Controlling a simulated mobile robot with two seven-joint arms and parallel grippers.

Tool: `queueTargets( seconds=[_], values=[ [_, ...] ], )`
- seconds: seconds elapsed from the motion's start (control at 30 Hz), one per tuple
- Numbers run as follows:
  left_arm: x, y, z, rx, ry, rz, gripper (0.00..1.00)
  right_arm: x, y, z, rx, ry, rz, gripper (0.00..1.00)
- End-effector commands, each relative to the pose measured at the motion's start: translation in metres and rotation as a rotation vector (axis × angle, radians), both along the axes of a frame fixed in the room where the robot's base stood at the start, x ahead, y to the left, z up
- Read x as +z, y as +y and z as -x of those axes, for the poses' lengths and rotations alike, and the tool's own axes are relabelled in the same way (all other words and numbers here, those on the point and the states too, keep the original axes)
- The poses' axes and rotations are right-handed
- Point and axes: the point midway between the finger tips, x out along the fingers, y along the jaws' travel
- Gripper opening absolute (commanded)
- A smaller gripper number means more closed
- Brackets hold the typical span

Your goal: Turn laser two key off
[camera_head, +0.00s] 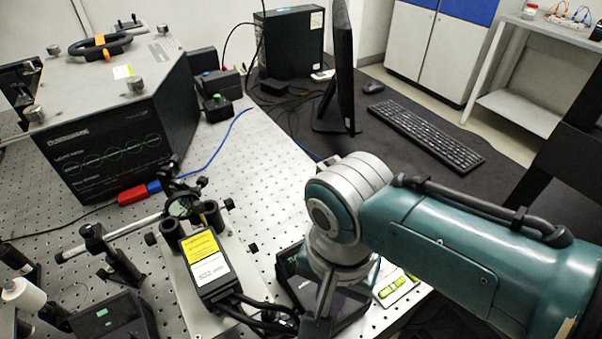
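My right arm comes in from the right, and its wrist bends down over the front right of the optical table. A slim metal part of my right gripper (322,306) shows at the bottom edge, by a dark box (347,302); the fingertips are hidden or cut off. My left gripper is not in view. A laser head (212,268) with a yellow label and "532" on a white label lies left of my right gripper, with black cables at its near end. I cannot make out a key; my wrist covers part of the dark box.
A large spectrometer box (120,130) stands at the back left. Small black boxes (217,107) stand beside it. Optical mounts (110,255) crowd the left front. A monitor (342,75) and keyboard (425,135) are on the dark desk. The perforated table (255,160) is bare in the middle.

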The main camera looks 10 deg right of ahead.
Motion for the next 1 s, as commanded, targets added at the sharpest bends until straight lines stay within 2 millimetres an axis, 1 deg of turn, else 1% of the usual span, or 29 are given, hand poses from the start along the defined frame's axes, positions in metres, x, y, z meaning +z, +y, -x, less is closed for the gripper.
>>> queueTargets(
  seconds=[0.03,0.2,0.7,1.0],
  values=[
    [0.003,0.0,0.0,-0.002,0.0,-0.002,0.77,0.002,0.0,0.001,0.042,0.002,0.0,0.0],
    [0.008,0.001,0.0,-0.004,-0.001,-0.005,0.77,0.001,0.0,0.001,0.203,0.002,0.0,0.0],
    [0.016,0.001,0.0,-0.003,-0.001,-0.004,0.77,0.0,0.0,0.0,0.672,0.001,-0.001,0.0],
    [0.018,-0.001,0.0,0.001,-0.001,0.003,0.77,0.0,0.0,0.0,0.891,0.001,0.0,0.0]
  ],
)
